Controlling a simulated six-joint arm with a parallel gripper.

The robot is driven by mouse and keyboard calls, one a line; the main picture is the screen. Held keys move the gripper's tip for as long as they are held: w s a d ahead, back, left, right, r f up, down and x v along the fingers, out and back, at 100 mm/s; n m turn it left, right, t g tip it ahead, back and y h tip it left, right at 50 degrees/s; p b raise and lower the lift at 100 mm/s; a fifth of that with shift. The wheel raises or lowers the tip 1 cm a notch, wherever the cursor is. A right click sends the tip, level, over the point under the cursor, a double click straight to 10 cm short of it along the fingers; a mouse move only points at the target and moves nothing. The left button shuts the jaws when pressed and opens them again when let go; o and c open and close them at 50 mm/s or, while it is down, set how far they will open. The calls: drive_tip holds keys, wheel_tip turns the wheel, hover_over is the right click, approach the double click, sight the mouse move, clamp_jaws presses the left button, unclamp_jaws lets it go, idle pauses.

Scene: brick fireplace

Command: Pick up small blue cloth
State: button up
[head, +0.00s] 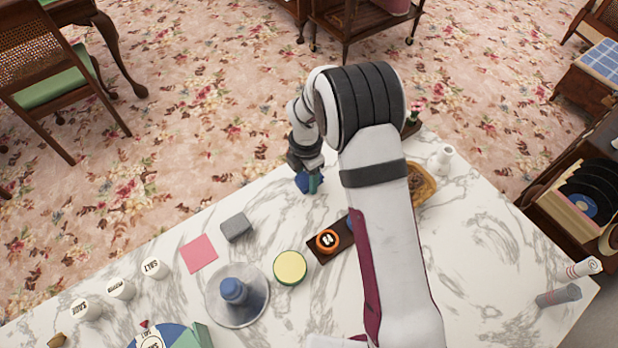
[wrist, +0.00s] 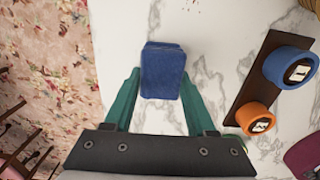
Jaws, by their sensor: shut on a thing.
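The small blue cloth (head: 302,182) is near the far edge of the marble table in the head view. It looks like a thick folded blue rectangle (wrist: 164,68) in the wrist view. My gripper (head: 311,180) points down at it, and its green fingers (wrist: 160,84) are on either side of the cloth, shut on it. The cloth's lower end lies between the fingers. I cannot tell whether the cloth touches the table or is slightly above it.
A dark tray (head: 323,254) with orange and blue round containers is to the right in the wrist view. A grey block (head: 236,227), pink square (head: 198,253), yellow-topped round item (head: 290,267) and labelled jars (head: 154,268) stand leftward. Marble around the cloth is clear.

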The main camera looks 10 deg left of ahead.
drive_tip(key=shift+c, duration=1.4)
drive_tip(key=shift+r, duration=0.1)
drive_tip(key=shift+r, duration=0.25)
drive_tip(key=r, duration=0.4)
drive_tip(key=shift+d, duration=0.35)
drive_tip(key=s+d+r, duration=0.1)
drive_tip(key=d+r, duration=0.5)
drive_tip(key=d, duration=0.5)
drive_tip(key=shift+s+r, duration=0.15)
drive_tip(key=shift+r, duration=0.05)
